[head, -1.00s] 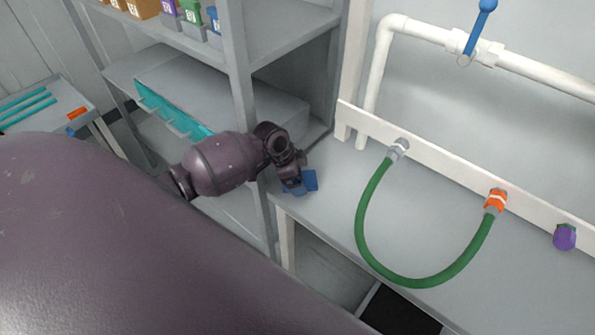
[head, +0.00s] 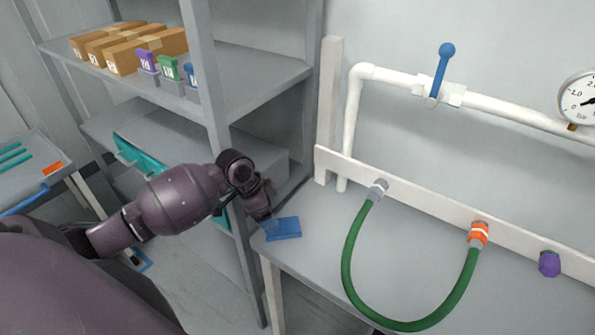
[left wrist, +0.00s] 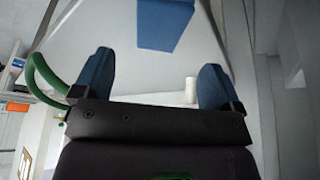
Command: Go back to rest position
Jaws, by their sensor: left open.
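My left arm comes in from the left in the head view, and its gripper (head: 267,219) is over the near left corner of the grey bench (head: 330,240). In the left wrist view the gripper (left wrist: 154,72) has its two blue fingers wide apart with nothing held between them. A flat blue block (head: 284,229) lies on the bench just beyond the gripper. It also shows in the left wrist view (left wrist: 165,22), past the fingertips and apart from them. The fingertips are mostly hidden in the head view. My right gripper is not in view.
A grey shelf (head: 262,85) with cardboard boxes (head: 130,48) and small coloured bins stands behind my left arm. A green hose (head: 350,265) loops over the bench below a white pipe with a blue valve handle (head: 440,72). A purple cap (head: 549,263) is at right.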

